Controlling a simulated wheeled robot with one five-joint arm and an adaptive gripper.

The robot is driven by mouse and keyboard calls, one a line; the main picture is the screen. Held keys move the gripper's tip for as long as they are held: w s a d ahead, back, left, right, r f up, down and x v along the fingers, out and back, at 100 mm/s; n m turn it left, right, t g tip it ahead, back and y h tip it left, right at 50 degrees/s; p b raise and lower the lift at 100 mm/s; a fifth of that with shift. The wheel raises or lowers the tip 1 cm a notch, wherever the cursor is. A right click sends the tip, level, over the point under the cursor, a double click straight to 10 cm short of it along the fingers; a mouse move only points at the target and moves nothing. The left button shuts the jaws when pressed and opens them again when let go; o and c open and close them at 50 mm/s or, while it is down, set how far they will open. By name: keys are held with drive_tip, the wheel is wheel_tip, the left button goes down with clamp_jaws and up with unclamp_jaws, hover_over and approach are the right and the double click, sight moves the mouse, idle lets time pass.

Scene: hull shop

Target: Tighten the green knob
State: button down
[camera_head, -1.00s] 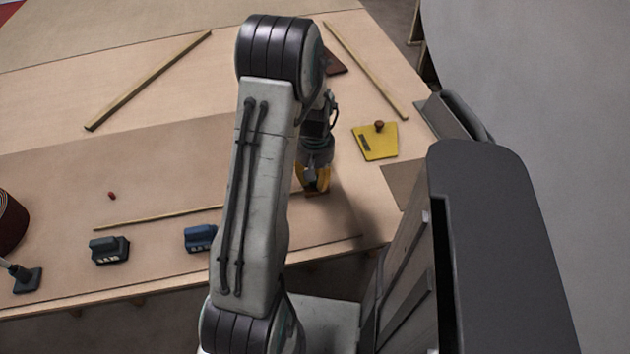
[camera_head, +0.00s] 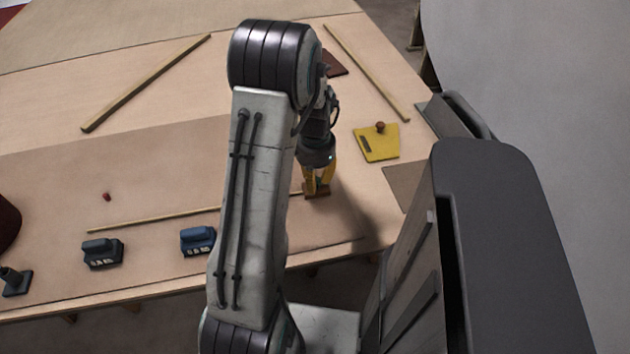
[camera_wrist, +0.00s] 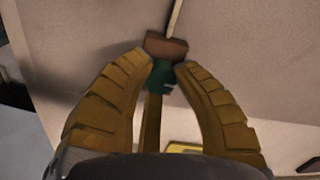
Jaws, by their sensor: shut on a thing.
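The green knob (camera_wrist: 160,76) shows in the wrist view between the fingertips of my gripper (camera_wrist: 158,68). The knob sits against a small brown block (camera_wrist: 167,46). In the head view, my gripper (camera_head: 317,188) points down over the brown block (camera_head: 316,192) near the front right of the bench. The yellow fingers are shut on the knob from both sides. In the head view, the knob itself is hidden by the fingers.
A yellow plate with a brown knob (camera_head: 379,142) lies to the right of my gripper. A dark block (camera_head: 102,252) and a blue block (camera_head: 198,240) stand near the front edge. Thin wooden strips (camera_head: 145,84) lie on the bench (camera_head: 130,185).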

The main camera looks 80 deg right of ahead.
sight(316, 180)
drive_tip(key=shift+m+b, duration=0.3)
drive_tip(key=shift+m, duration=1.8)
drive_tip(key=c, duration=0.9)
unclamp_jaws()
drive_tip(key=shift+c, duration=0.2)
wheel_tip(316, 180, up, 12)
